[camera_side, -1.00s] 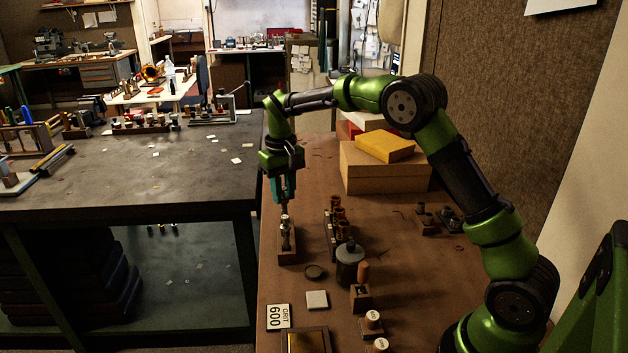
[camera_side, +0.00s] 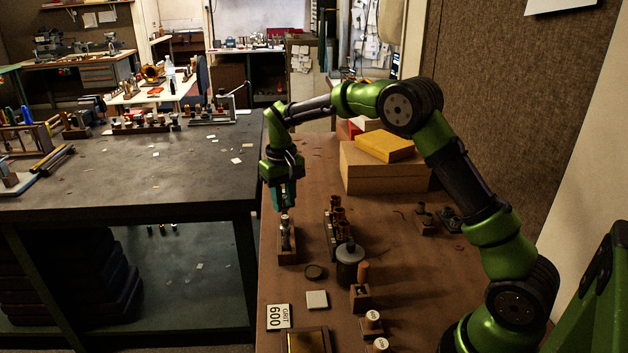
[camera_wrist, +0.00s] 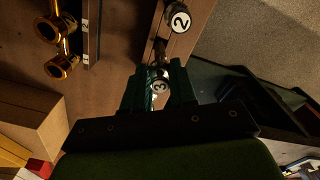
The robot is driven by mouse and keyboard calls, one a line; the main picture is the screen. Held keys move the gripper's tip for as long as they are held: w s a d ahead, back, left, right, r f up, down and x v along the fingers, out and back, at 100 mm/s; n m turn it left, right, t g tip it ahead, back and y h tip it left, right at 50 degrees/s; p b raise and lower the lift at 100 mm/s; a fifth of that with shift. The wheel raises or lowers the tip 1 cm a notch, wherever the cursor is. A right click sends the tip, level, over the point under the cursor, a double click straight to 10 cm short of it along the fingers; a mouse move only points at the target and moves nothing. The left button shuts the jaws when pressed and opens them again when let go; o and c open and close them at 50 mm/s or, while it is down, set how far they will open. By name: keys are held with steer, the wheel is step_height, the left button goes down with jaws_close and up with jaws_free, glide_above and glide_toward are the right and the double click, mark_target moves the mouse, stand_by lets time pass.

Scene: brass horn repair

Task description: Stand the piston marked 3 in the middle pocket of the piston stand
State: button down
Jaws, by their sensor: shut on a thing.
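My gripper (camera_side: 284,208) is at the piston stand (camera_side: 288,260), pointing down. In the wrist view its fingers (camera_wrist: 160,90) are shut on the piston marked 3 (camera_wrist: 161,86), gripped near its white numbered top. The wooden stand (camera_wrist: 188,44) runs just ahead of the fingers, and the piston marked 2 (camera_wrist: 178,18) stands in it, toward its near end in the side view. The body of piston 3 is hidden below the fingers, so I cannot tell whether its foot is inside a pocket. The middle pocket is not clearly visible.
Beside the stand is a rack of brass-topped parts (camera_side: 335,220). Cardboard boxes (camera_side: 380,172) stand behind. The bench's left edge is close to the stand.

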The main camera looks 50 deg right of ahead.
steer(key=shift+f, duration=0.9)
steer(key=c, duration=0.8)
jaws_free()
steer(key=shift+o, duration=0.2)
steer(key=shift+o, duration=1.3)
steer(key=shift+r, duration=0.1)
steer(key=shift+r, duration=3.4)
